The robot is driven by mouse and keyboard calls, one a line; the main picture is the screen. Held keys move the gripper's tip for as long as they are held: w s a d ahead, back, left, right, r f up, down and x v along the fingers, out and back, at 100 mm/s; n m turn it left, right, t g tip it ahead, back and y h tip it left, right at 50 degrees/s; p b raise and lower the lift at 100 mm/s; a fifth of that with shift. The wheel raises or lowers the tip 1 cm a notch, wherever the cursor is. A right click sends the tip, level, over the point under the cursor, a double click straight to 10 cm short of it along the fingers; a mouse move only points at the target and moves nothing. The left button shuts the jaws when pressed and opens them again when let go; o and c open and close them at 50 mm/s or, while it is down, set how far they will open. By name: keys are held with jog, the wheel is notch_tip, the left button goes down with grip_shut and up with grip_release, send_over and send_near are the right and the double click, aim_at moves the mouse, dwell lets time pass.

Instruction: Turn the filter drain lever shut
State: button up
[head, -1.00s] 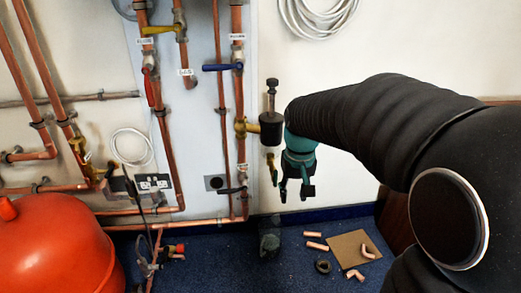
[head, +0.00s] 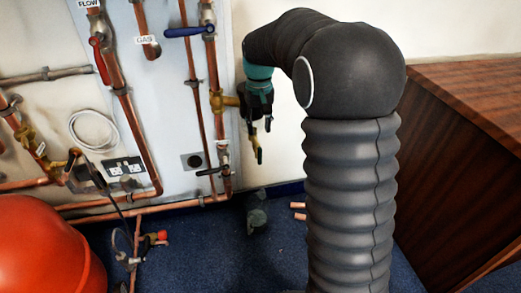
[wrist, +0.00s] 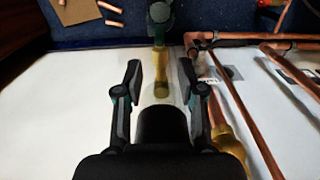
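The filter drain lever (wrist: 160,80) looks like a narrow yellow bar in the wrist view, lying in line with the gap between my fingers. My gripper (wrist: 160,72) is open, with one finger on each side of the lever and visible space on both sides. In the head view my gripper (head: 260,137) points down in front of the filter and hides most of it. Whether the lever lies at fingertip depth I cannot tell.
A copper pipe with a brass fitting (wrist: 228,142) runs close beside my gripper. A blue lever (head: 186,31) and a red lever (head: 100,58) are on the pipes. A dark grey object (head: 257,215) stands on the floor below. A wooden cabinet (head: 465,120) stands at the right.

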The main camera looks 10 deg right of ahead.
aim_at(260, 148)
notch_tip(260, 148, down, 10)
jog(key=shift+r+b, duration=0.2)
jog(key=shift+b, duration=0.3)
jog(key=shift+d, duration=0.1)
grip_shut()
